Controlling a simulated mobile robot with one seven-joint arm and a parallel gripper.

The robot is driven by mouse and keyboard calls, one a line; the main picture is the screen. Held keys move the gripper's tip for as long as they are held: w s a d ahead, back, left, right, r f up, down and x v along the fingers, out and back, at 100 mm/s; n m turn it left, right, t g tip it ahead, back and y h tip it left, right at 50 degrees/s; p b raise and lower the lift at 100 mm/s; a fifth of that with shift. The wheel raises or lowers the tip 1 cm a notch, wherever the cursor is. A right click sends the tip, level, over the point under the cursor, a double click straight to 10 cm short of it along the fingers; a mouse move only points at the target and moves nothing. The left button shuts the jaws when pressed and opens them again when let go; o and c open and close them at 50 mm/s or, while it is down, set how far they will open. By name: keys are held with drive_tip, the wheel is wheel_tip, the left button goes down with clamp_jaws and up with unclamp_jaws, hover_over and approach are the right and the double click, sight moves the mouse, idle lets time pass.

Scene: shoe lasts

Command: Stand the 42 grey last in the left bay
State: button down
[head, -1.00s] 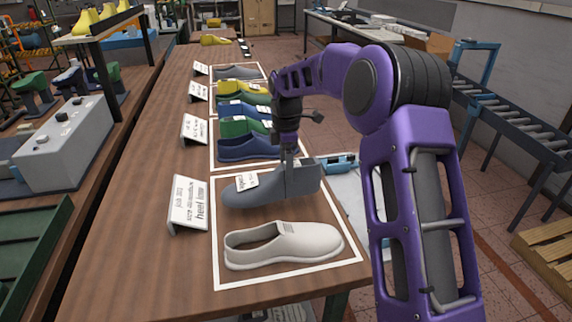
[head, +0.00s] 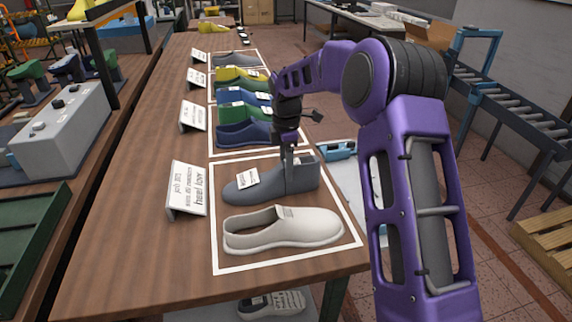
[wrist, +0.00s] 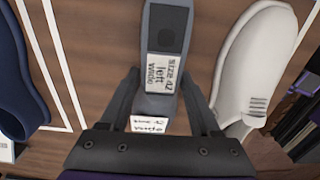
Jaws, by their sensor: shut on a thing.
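The grey last (head: 268,188) is upright in my gripper (head: 288,172), its toe to the left in the head view. My gripper is shut across its raised heel part from above. In the wrist view the grey last (wrist: 168,20) lies between the two fingers (wrist: 162,92), with a label reading size 42, left, wide. The last is over the far half of the nearest white-outlined area (head: 290,262). I cannot tell whether its sole touches the table. A white shoe (head: 300,232) lies beside it, in the near half.
A sign (head: 187,190) stands left of the outlined area.

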drive_tip(key=shift+f, duration=0.1)
idle(0.6)
drive_tip(key=shift+c, duration=0.5)
unclamp_jaws()
drive_tip(key=shift+o, duration=0.3)
drive_tip(key=shift+f, duration=0.1)
wheel_tip(320, 180, up, 18)
drive_tip(key=p, duration=0.2)
drive_tip(key=shift+f, duration=0.2)
